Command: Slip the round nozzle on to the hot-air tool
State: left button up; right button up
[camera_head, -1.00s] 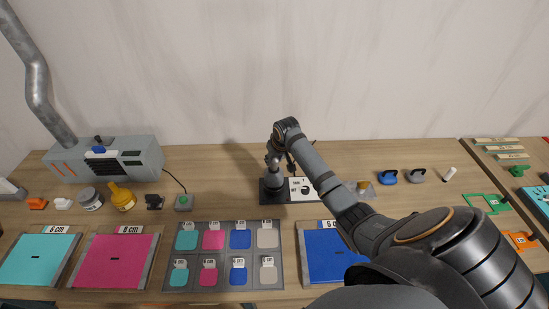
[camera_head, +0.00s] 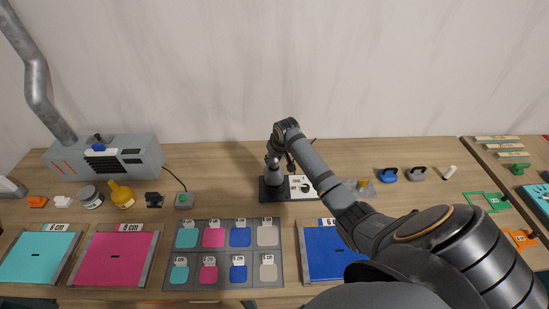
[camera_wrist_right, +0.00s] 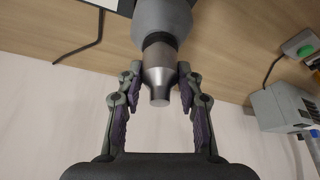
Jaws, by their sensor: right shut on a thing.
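The hot-air tool (camera_head: 273,177) stands upright on a dark base at the back middle of the table. In the right wrist view its grey body (camera_wrist_right: 163,22) comes in from the top, with a dark ring at its end. The round nozzle (camera_wrist_right: 159,80) is silver metal and narrows toward my palm. Its wide end lies against the tool's end, in line with it; I cannot tell how far it is slipped on. My right gripper (camera_wrist_right: 160,88) is shut on the nozzle, one finger on each side. In the head view the nozzle is hidden by the gripper. My left gripper is not in view.
A white card with a dark knob (camera_head: 304,187) lies right of the tool. A small stand with a yellowish part (camera_head: 363,186) is beyond my forearm. The grey machine (camera_head: 107,160) is at the back left. Coloured mats and a swatch tray (camera_head: 224,256) fill the front.

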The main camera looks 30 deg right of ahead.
jog(key=shift+f, duration=0.4)
jog(key=o, duration=1.2)
jog(key=shift+o, duration=0.2)
jog(key=shift+r, duration=0.1)
jog(key=v, duration=1.2)
